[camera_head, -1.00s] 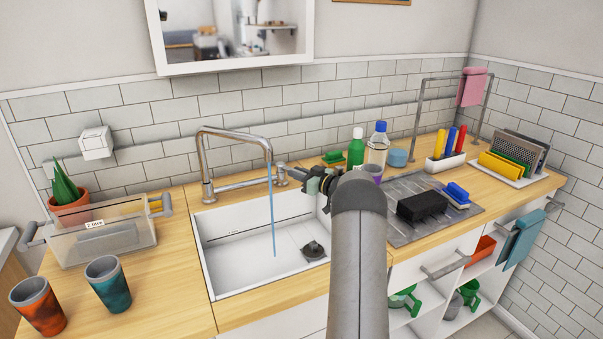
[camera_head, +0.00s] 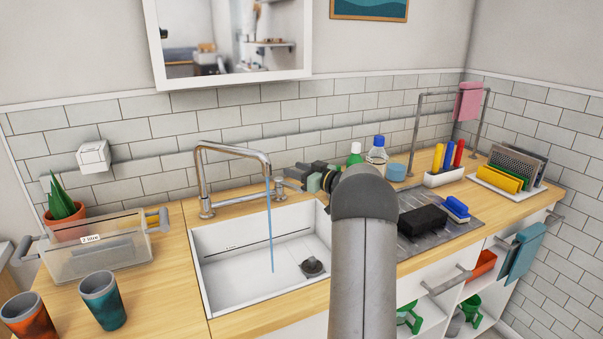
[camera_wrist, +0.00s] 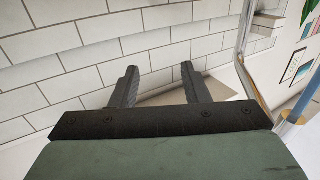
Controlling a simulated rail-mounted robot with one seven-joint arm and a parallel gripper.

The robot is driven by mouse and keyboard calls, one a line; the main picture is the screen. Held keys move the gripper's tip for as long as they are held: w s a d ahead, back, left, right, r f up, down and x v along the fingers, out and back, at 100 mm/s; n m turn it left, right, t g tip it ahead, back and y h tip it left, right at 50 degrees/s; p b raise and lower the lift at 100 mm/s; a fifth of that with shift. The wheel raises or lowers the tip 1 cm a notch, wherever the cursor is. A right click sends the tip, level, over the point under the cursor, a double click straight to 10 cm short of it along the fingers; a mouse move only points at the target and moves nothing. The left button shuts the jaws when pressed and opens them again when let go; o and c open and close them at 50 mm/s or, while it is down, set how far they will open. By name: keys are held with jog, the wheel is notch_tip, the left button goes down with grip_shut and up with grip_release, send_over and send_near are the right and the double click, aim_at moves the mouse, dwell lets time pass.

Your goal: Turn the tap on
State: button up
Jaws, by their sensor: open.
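The metal tap (camera_head: 232,148) stands behind the white sink (camera_head: 240,289), with a square arched spout. A thin blue stream of water (camera_head: 270,235) runs from the spout into the sink. The tap's right-hand valve end (camera_head: 279,186) is just left of my gripper (camera_head: 289,178). My gripper is open, and its fingers are partly lost against the tap in the head view. In the wrist view my two fingers (camera_wrist: 158,72) are apart with nothing between them. The tap's pipe (camera_wrist: 241,65) and the stream (camera_wrist: 302,100) show to their right. I cannot tell whether a finger touches the tap.
Bottles (camera_head: 376,150), a black sponge (camera_head: 423,219) and a dish rack (camera_head: 508,178) stand right of the sink. A clear bin (camera_head: 100,260), a potted plant (camera_head: 63,210) and two cups (camera_head: 103,300) stand left. The tiled wall (camera_head: 250,115) is close behind the tap.

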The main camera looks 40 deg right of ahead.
jog(key=s+a+r+b, duration=0.1)
jog(key=s+a+r, duration=0.3)
jog(key=s, duration=0.4)
jog(key=shift+s+a+r, duration=0.25)
jog(key=shift+a+r, duration=0.05)
jog(key=shift+r, duration=0.05)
